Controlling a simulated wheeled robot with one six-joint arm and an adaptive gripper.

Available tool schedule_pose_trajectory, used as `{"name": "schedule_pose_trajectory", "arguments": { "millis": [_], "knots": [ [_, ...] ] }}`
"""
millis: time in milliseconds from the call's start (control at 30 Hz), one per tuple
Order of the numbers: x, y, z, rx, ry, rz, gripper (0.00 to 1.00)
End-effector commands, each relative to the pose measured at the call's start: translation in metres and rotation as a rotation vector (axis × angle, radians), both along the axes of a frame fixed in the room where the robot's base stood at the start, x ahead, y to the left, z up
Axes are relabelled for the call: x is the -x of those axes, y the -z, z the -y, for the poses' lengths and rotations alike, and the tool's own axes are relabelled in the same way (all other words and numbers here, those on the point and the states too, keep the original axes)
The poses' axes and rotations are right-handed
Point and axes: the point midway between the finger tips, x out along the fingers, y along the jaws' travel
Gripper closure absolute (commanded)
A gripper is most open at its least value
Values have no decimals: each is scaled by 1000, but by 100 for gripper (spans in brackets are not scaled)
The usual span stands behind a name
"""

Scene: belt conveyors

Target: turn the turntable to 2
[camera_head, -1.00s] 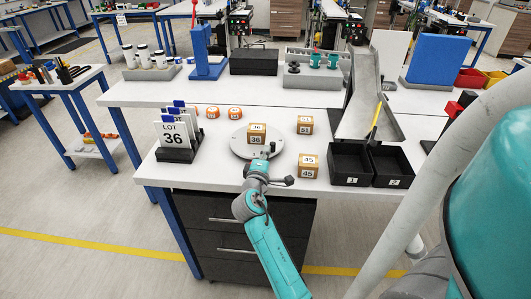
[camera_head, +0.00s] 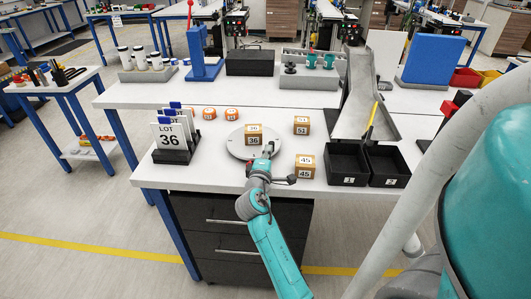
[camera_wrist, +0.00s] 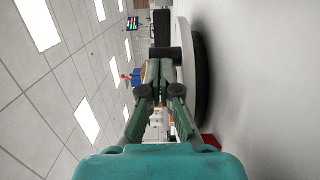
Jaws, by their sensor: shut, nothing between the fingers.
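The turntable (camera_head: 236,143) is a round grey disc near the front of the white workbench. A brown cube labelled 36 (camera_head: 253,141) sits on it. My gripper (camera_head: 268,149) is low at the disc's front right edge, right of the cube. In the wrist view, which is turned sideways, my gripper's fingers (camera_wrist: 158,72) are together with nothing held. The turntable's light disc and dark side (camera_wrist: 200,80) show just beyond and right of them. I cannot tell whether the fingers touch the disc. No position number is readable on the turntable.
Cubes labelled 51 (camera_head: 302,126) and 45 (camera_head: 305,168) stand to the right. Black bins 1 (camera_head: 348,181) and 2 (camera_head: 389,181) sit below a grey chute (camera_head: 360,105).

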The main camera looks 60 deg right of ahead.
Motion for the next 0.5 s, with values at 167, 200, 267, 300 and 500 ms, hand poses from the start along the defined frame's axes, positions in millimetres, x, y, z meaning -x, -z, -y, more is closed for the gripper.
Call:
{"name": "schedule_pose_trajectory", "arguments": {
  "millis": [167, 200, 267, 300, 500],
  "knots": [
    [5, 0, 8, -2, 2, 2, 100],
    [7, 0, 10, -2, 2, 2, 100],
    [8, 0, 13, 0, 2, 1, 100],
    [9, 0, 14, 0, 1, 1, 100],
    [12, 0, 22, -1, 2, 1, 100]
  ]
}}
